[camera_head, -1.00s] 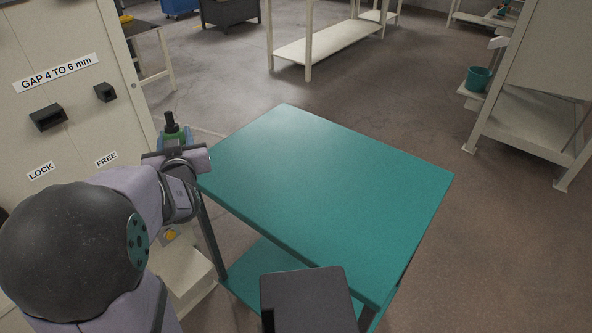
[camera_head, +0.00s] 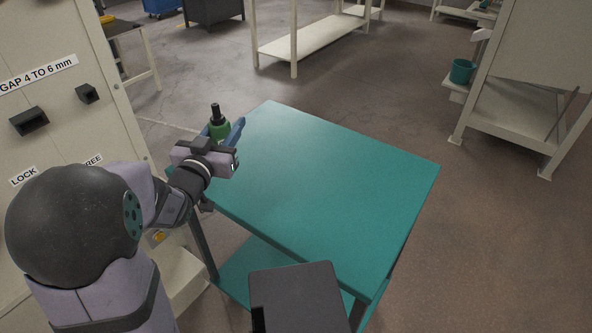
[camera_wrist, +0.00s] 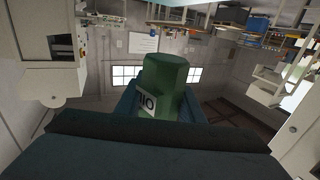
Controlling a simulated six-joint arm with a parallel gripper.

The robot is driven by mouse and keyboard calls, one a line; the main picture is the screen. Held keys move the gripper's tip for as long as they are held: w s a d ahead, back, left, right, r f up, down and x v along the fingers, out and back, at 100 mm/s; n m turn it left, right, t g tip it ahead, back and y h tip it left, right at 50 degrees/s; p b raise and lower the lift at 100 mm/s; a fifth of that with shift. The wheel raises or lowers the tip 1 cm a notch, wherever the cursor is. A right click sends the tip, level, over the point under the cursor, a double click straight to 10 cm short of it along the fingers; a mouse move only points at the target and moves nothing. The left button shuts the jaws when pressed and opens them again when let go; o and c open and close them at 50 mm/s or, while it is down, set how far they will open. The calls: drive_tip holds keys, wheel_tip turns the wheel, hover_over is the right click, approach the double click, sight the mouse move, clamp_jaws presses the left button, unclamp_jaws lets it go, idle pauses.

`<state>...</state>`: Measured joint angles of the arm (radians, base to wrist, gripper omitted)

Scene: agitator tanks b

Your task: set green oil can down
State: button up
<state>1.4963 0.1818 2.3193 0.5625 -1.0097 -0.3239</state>
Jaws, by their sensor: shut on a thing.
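The green oil can (camera_head: 218,130) has a dark spout on top and is held upright at the left edge of the teal table (camera_head: 330,190). My gripper (camera_head: 226,134), with blue fingers, is shut on the can. The can's base is hidden behind my gripper and wrist in the head view, so I cannot tell if it touches the table. In the wrist view the green can (camera_wrist: 168,82) shows between the fingers, with part of a white label reading "OIL" upside down.
The teal tabletop is bare. A pale cabinet (camera_head: 60,110) with black handles stands close on the left. A pale bench (camera_head: 320,40) stands behind, and a rack with a teal bucket (camera_head: 462,71) is at the right. Grey floor lies between.

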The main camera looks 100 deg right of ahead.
drive_tip(key=shift+f+b, duration=0.75)
drive_tip(key=shift+f, duration=4.2)
drive_tip(key=shift+f, duration=0.2)
drive_tip(key=o, duration=1.3)
drive_tip(key=shift+r, duration=0.2)
